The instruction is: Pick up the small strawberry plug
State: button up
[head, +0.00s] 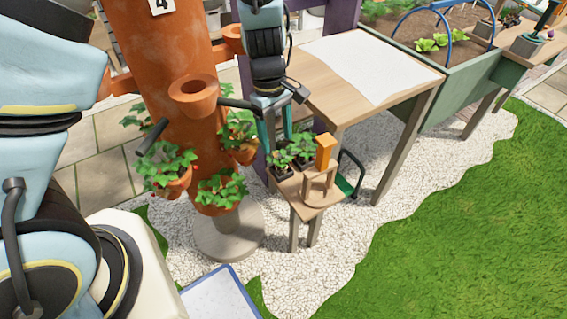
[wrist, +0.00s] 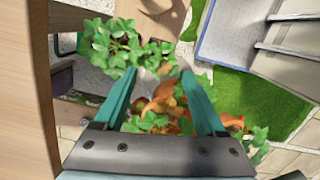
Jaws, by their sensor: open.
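Two potted strawberry plugs stand side by side on a small wooden stand (head: 318,208) in the head view. The left plug (head: 279,161) is close below my gripper (head: 277,139); the right plug (head: 302,148) is just beside it. Both have green leaves and dark pots. I cannot tell for certain which is the small one. My gripper points down with its fingers apart and nothing seen held. In the wrist view, the open fingers show with leafy plants (wrist: 112,42) beyond the left fingertip. The plug pots are not clear there.
A terracotta tower (head: 165,75) with strawberry-filled pockets stands left of my gripper. An orange block on a wooden holder (head: 324,152) and a green-handled tool (head: 347,184) are right of the plugs. A wooden table (head: 325,95) with a white sheet stands behind.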

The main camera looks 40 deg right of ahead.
aim_at(281, 159)
jog(key=f, duration=0.2)
jog(key=s+f, duration=0.1)
jog(key=f, duration=0.4)
jog(key=shift+s+d+f, duration=0.15)
jog(key=shift+f, duration=0.2)
jog(key=c, duration=0.8)
jog(key=shift+r, duration=0.1)
